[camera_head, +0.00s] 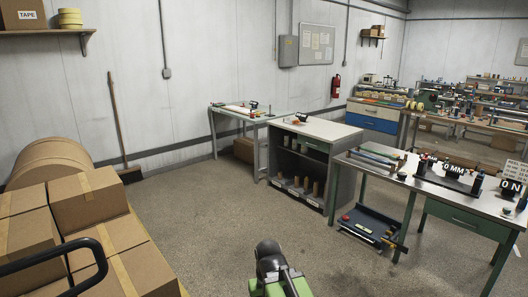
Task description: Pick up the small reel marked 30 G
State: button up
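I cannot pick out the small reel marked 30 G; no such marking is readable at this distance. Small dark and coloured items stand on the right workbench (425,190), near large white lettering. A small item (300,117) lies on the grey cabinet (325,130), too small to identify. Several brown rolls stand on the cabinet's lower shelf. A green and black part of my own arm shows at the bottom centre; no gripper fingertips can be seen.
Stacked cardboard boxes (90,197) fill the left, with a black curved handle (92,243) in front. A low dark tray (372,226) sits under the right workbench. A small table (230,111) stands against the wall. The middle floor (220,210) is clear.

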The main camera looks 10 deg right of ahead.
aim_at(295, 146)
jog(key=i, duration=5.65)
jog(key=u, duration=0.75)
jog(key=i, duration=0.7)
jog(key=z, duration=1.9)
jog(key=k, duration=0.3)
jog(key=z, duration=0.55)
